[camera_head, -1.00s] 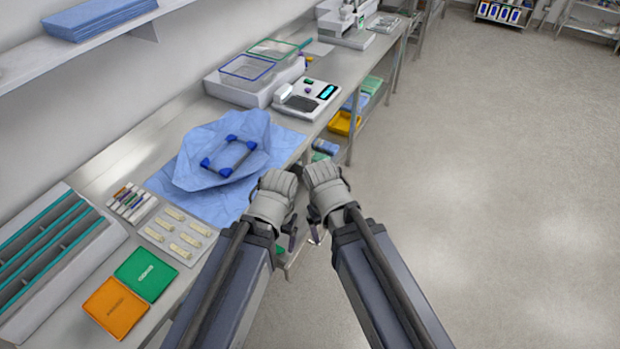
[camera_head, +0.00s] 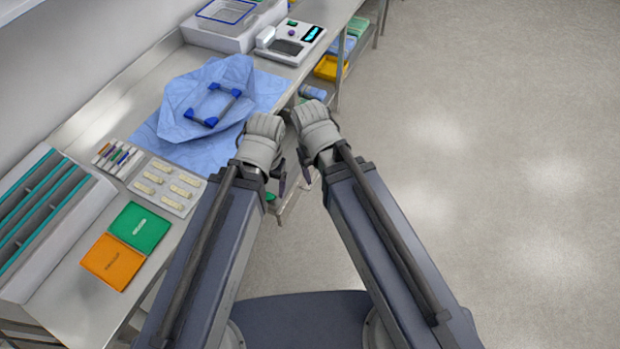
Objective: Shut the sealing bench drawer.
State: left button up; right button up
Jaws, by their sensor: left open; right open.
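The steel sealing bench (camera_head: 100,105) runs along the wall from lower left to upper right. I cannot clearly make out its drawer; a thin metal edge (camera_head: 290,204) shows below the bench front, between my arms, and I cannot tell whether it is the drawer or a lower shelf. My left gripper (camera_head: 280,181) is at the bench's front edge, beside the blue wrap. My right gripper (camera_head: 304,166) is just to its right, over the aisle side.
On the bench are a blue wrap (camera_head: 180,113) with a blue-cornered frame, a tray of pale pieces (camera_head: 166,186), green (camera_head: 140,227) and orange (camera_head: 112,262) squares, and a sealer-like device (camera_head: 291,42). A yellow bin (camera_head: 331,68) sits lower. Floor (camera_head: 480,200) at right is clear.

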jog(key=w+d+f+m+y+b, duration=0.1)
jog(key=w+f+b, duration=0.1)
jog(key=f+b, duration=0.2)
jog(key=w+d+f+m+t+b, duration=0.1)
jog(key=w+d+f+b, duration=0.1)
jog(key=f+b, duration=0.3)
jog(key=w+d+f+m+t+y+b, duration=0.1)
jog(key=w+f+m+b, duration=0.1)
jog(key=w+f+b, duration=0.2)
jog(key=shift+w+d+f+y, duration=0.25)
jog(key=shift+f+y, duration=0.05)
jog(key=shift+f, duration=0.05)
jog(key=c, duration=0.7)
jog(key=w+d+f+m+t+b, duration=0.1)
jog(key=w+d+f+b, duration=0.1)
jog(key=b, duration=0.1)
jog(key=w+d+f+m+t+b, duration=0.1)
jog(key=w+d+f+m+b, duration=0.1)
jog(key=d+f+b, duration=0.1)
jog(key=w+d+f+m+t+y+b, duration=0.1)
jog(key=w+d+f+m+b, duration=0.1)
jog(key=w+b, duration=0.1)
jog(key=shift+w+d+f+t+b, duration=0.1)
jog(key=shift+d+f+t+b, duration=0.25)
jog(key=shift+b, duration=0.5)
grip_shut()
jog(key=shift+w+d, duration=0.25)
jog(key=shift+d, duration=0.05)
